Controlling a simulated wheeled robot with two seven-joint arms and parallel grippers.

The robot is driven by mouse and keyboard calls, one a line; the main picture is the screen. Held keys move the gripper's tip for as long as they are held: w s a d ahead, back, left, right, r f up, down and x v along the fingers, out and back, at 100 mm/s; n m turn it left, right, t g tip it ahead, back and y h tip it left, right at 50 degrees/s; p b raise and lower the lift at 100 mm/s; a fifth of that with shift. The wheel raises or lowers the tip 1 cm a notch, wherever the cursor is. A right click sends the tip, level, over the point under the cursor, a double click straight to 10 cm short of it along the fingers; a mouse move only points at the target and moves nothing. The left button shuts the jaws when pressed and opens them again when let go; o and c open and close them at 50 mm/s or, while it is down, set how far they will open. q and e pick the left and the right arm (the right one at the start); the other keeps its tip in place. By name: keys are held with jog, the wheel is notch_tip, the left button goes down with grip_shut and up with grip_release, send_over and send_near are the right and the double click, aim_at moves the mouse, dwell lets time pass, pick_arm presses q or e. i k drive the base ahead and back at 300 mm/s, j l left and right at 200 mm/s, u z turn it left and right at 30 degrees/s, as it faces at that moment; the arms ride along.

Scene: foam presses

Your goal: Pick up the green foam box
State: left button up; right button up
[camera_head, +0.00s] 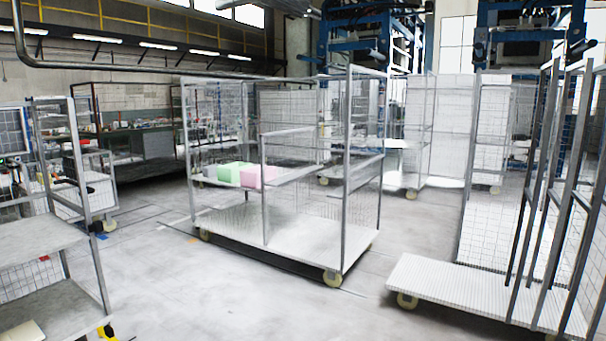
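The green foam box (231,174) is pale green and sits on the middle shelf of a wire-mesh cart (228,220) in the centre of the head view. A pink foam box (270,172) is close against its right side and partly hides it. A pale purple box (211,171) shows at its left. Neither of my grippers is in view.
The cart stands on wheels, with posts and mesh sides around the shelf. A low cart (440,282) stands at the right and a shelf rack (45,238) at the left. Grey floor (200,290) is clear in front of the central cart.

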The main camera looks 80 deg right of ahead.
aim_at(229, 173)
jog(key=z, duration=2.35)
jog(key=i+j+u, duration=0.1)
jog(key=i+u, duration=0.25)
jog(key=i, duration=0.5)
jog(key=i+j, duration=0.1)
jog(key=i, duration=5.25)
jog(key=i+j+z, duration=0.2)
jog(key=i+z, duration=0.25)
jog(key=i+j+z, duration=0.45)
jog(key=i, duration=0.2)
jog(key=i+j+z, duration=0.45)
